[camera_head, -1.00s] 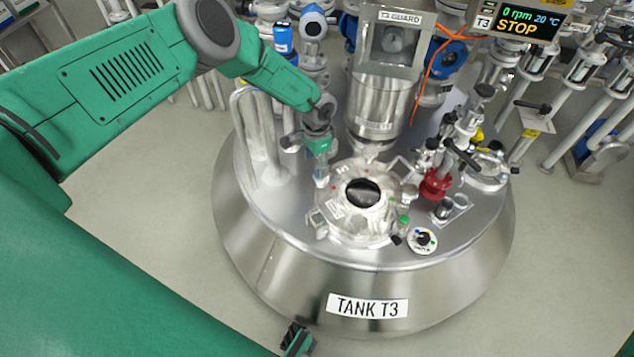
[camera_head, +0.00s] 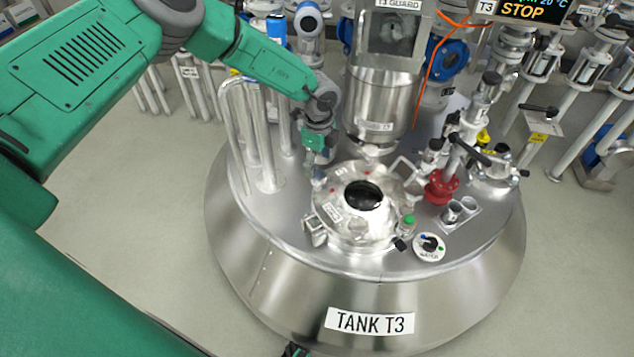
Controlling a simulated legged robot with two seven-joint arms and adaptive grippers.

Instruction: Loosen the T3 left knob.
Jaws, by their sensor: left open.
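Tank T3 (camera_head: 262,280) stands in the middle, with a round silver lid (camera_head: 345,222) around a dark sight glass on its top. A small silver clamp fitting (camera_head: 314,234) sits at the lid's left front edge; I cannot tell for sure whether it is the left knob. A black knob (camera_head: 400,244) sits at the lid's right front edge. My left gripper (camera_head: 310,160) points down above the tank top, behind and left of the lid, open and apart from the fitting. A small dark part, possibly my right gripper (camera_head: 293,350), shows at the bottom edge; its jaws are unreadable.
Upright metal pipes (camera_head: 262,150) stand left of my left gripper. A steel motor housing (camera_head: 383,105) rises behind the lid. A red valve part (camera_head: 441,187) and a water dial (camera_head: 429,247) are to the right. The tank's left front top is clear.

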